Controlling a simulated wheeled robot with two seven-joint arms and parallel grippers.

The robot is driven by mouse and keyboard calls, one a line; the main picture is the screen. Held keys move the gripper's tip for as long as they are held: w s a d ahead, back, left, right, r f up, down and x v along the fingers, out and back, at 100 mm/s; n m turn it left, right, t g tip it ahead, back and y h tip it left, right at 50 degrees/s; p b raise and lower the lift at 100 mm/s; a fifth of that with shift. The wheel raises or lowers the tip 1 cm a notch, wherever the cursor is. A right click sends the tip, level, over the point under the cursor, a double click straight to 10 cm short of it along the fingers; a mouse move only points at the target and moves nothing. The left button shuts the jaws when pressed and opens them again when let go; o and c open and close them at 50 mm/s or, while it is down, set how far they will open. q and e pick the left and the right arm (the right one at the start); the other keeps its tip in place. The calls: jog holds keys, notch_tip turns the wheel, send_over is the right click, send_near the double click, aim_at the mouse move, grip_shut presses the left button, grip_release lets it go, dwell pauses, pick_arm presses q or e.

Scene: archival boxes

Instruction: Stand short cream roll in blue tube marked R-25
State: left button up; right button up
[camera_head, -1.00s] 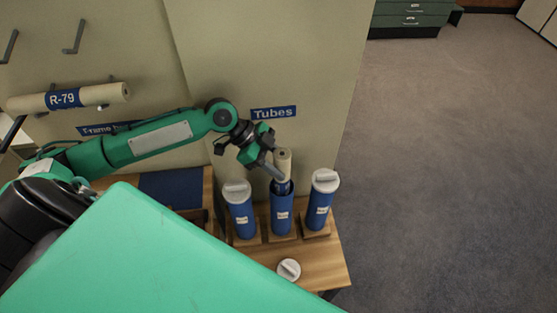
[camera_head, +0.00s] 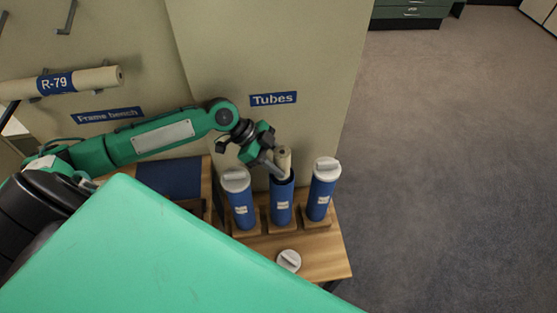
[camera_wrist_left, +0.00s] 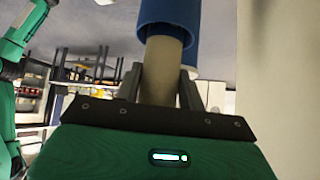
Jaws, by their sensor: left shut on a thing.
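The short cream roll (camera_head: 285,157) stands upright with its lower end inside the open middle blue tube (camera_head: 282,205); its upper part sticks out above the rim. My left gripper (camera_head: 278,172) is shut on the roll just above the rim. In the left wrist view the roll (camera_wrist_left: 162,75) lies between the two fingers (camera_wrist_left: 160,88) and runs into the mouth of the blue tube (camera_wrist_left: 170,18). The tube's white label is too small to read. My right gripper is not in view.
Capped blue tubes stand close on the left (camera_head: 240,205) and right (camera_head: 322,195) of the middle one, in wooden bases. A loose white cap (camera_head: 288,261) lies on the wooden bench (camera_head: 325,262) in front. A roll marked R-79 (camera_head: 95,78) hangs on the wall.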

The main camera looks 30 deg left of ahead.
pick_arm(q)
jog(key=o, duration=1.2)
jog(key=shift+a+r, duration=0.3)
jog(key=shift+a, duration=0.15)
jog(key=b+v, duration=0.2)
jog(key=v, duration=0.4)
jog(key=shift+r, duration=0.3)
jog(key=shift+s+f, duration=0.1)
jog(key=shift+s, duration=0.1)
